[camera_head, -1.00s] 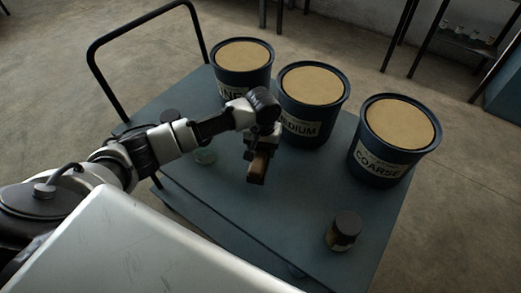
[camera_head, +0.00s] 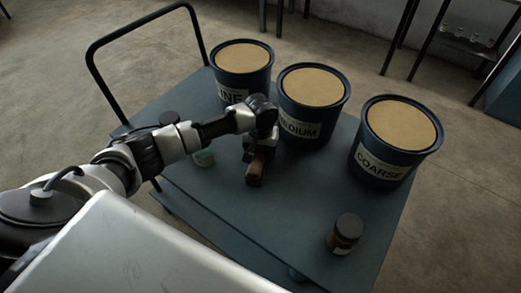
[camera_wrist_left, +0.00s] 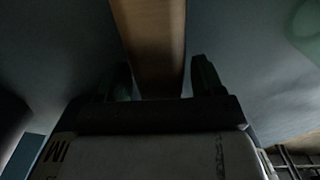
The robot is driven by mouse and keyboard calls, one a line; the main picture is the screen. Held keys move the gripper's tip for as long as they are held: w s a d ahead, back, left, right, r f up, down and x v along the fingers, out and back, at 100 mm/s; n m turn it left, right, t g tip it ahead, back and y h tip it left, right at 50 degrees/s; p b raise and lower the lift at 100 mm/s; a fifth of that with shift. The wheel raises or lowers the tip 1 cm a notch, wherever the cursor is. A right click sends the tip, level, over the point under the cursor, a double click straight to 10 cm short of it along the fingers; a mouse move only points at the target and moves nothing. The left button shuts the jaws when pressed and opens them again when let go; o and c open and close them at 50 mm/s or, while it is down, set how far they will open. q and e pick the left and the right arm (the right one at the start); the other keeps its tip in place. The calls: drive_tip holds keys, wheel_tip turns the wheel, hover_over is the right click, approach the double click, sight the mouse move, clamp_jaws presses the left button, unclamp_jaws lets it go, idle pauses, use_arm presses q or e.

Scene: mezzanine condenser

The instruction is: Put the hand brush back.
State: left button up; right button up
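The hand brush shows as a brown wooden piece (camera_head: 256,168) at my left gripper, over the middle of the cart. In the left wrist view its wooden part (camera_wrist_left: 155,45) runs between the two dark fingers. My left gripper (camera_head: 249,155) points down with a finger on each side of the wood; it also shows in the wrist view (camera_wrist_left: 162,78). Narrow dark strips lie between wood and fingers, so I cannot tell whether they grip it. The bristles cannot be made out, nor whether the brush touches the cart top. My right gripper is not in view.
A blue-grey cart (camera_head: 290,215) carries the FINE (camera_head: 243,85), MEDIUM (camera_head: 300,110) and COARSE pails (camera_head: 385,155) along its back. A dark-lidded jar (camera_head: 344,234) stands front right. The cart's front middle is clear.

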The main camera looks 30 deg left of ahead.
use_arm(q)
drive_tip(key=shift+o, duration=0.6)
drive_tip(key=shift+r, duration=0.1)
drive_tip(key=shift+r, duration=0.25)
wheel_tip(320, 180, up, 7)
drive_tip(key=shift+f+p, duration=0.1)
drive_tip(key=shift+p, duration=0.65)
wheel_tip(320, 180, up, 4)
drive_tip(key=shift+f, duration=0.1)
drive_tip(key=shift+r+p, duration=0.3)
drive_tip(key=shift+r, duration=0.2)
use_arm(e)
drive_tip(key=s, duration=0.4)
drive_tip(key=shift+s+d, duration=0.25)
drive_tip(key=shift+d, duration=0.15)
